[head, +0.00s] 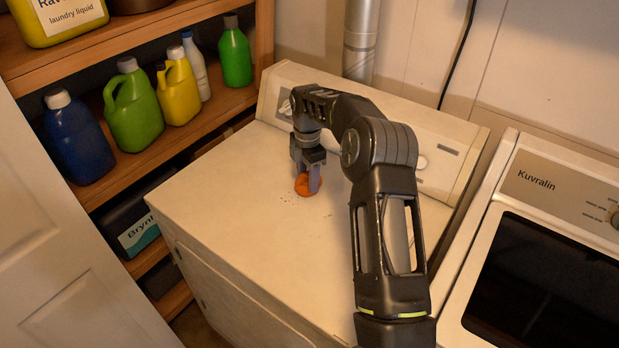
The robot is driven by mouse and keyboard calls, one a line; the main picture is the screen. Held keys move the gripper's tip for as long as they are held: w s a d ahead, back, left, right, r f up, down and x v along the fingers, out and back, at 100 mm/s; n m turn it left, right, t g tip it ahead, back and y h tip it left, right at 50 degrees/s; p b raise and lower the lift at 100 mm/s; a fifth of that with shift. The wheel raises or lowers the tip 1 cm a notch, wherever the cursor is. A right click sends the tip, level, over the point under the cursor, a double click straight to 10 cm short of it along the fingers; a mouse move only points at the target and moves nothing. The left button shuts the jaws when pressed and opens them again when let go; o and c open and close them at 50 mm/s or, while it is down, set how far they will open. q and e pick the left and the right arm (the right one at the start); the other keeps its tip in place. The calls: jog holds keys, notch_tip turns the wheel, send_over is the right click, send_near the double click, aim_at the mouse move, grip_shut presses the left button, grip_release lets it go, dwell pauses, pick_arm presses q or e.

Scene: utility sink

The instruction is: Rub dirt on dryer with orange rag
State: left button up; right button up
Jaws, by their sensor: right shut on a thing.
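The dryer (230,225) is the white machine in the middle of the head view, with a flat top and a control panel along its back. My right gripper (308,178) points down over the dryer top and is shut on the orange rag (303,187). The rag is bunched between the fingers and appears to touch the top. Small dark specks of dirt (288,197) show on the surface just left of and below the rag. Any dirt under the rag is hidden. My left gripper is not in view.
A wooden shelf (150,152) with several bottles stands at the left, a white door (60,240) in front of it. A second machine marked Kuvralin (535,180) stands at the right. A metal duct (360,40) rises behind the dryer. The dryer's front left top is clear.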

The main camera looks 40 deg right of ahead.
jog(key=shift+a+f, duration=0.15)
jog(key=shift+f, duration=0.05)
jog(key=shift+s+a+f+b, duration=0.15)
jog(key=shift+a+b, duration=0.1)
jog(key=shift+a, duration=0.2)
jog(key=shift+s+a+r+b, duration=0.1)
jog(key=shift+a+b, duration=0.1)
jog(key=shift+a, duration=0.25)
jog(key=shift+s+a, duration=0.25)
jog(key=shift+a, duration=0.55)
jog(key=shift+s+a+b, duration=0.2)
jog(key=shift+a+b, duration=0.3)
jog(key=shift+a, duration=0.25)
jog(key=shift+s+a+r, duration=0.15)
jog(key=shift+a, duration=0.3)
jog(key=shift+s+a+r, duration=0.1)
jog(key=shift+a, duration=0.35)
